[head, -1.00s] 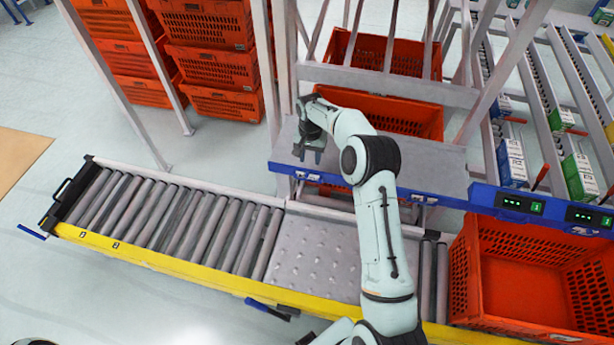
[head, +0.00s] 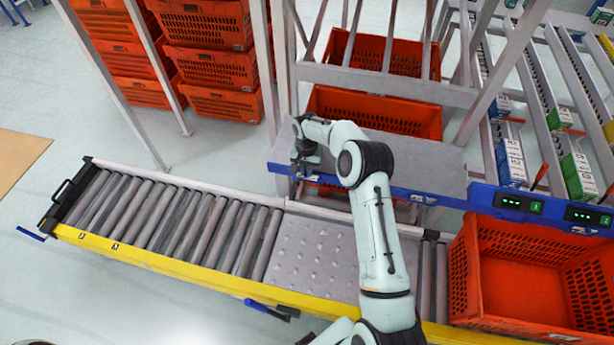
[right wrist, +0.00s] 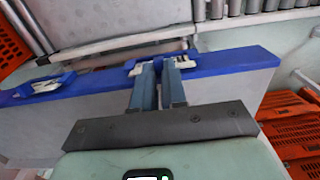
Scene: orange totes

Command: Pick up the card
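White cards sit in holders along the blue front edge of the grey shelf (head: 415,160). In the right wrist view one card (right wrist: 184,62) is at the tips of my right gripper (right wrist: 159,66), partly hidden by its fingers. The fingers stand apart with a narrow gap; I see no clear grip on the card. Another card (right wrist: 46,86) lies farther left in that view and also shows in the head view (head: 422,198). In the head view my right gripper (head: 303,172) is at the left part of the shelf's front edge. My left gripper is out of view.
A roller conveyor (head: 170,220) with a yellow rail runs in front of the shelf. An orange tote (head: 530,270) stands at right. Another tote (head: 375,112) is behind the shelf, and stacked totes (head: 215,70) stand at back left.

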